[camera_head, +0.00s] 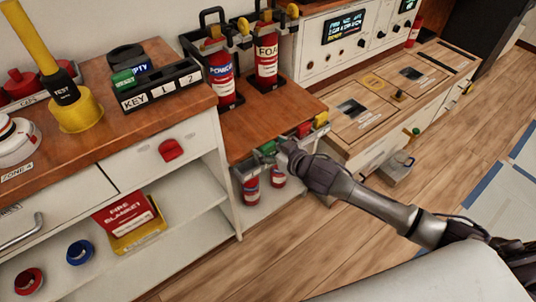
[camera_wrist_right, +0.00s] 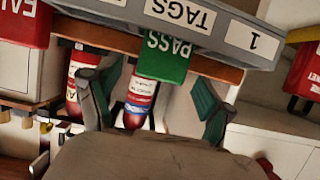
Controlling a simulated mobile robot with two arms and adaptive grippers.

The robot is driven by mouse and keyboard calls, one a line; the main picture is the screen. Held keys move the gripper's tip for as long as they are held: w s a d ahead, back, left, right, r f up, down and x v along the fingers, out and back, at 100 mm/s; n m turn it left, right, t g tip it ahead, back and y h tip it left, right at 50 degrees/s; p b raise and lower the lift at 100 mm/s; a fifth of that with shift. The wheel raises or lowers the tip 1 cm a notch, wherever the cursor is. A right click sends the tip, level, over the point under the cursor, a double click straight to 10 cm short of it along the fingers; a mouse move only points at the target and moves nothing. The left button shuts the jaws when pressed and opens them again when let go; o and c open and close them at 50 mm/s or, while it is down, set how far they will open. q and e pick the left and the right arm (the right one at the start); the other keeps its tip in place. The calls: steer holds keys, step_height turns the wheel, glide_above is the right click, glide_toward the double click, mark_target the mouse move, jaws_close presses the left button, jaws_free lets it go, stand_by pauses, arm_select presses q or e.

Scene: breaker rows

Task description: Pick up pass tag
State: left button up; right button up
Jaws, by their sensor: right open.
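The pass tag, a green block lettered PASS, hangs from a grey strip labelled TAGS (camera_wrist_right: 218,34) in the right wrist view (camera_wrist_right: 166,57). In the head view the green tag (camera_head: 268,148) is at the front edge of the lower wooden counter, partly hidden by my gripper. My right gripper (camera_wrist_right: 153,88) is open, its two green-padded fingers apart on either side of the tag's lower end. I cannot tell whether either finger touches it. In the head view this gripper (camera_head: 284,151) is at the counter edge. My left gripper is not in view.
A red FAIL tag (camera_wrist_right: 24,24) hangs beside the pass tag; a yellow tag (camera_head: 321,120) hangs farther right. Small extinguishers (camera_head: 250,190) stand on the shelf below. Large extinguishers (camera_head: 267,60) stand on the counter above.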

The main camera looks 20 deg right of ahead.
steer(key=shift+x, duration=0.75)
steer(key=c, duration=1)
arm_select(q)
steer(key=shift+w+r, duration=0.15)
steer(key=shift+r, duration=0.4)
arm_select(e)
steer(key=shift+c, duration=0.3)
steer(key=shift+r, duration=0.1)
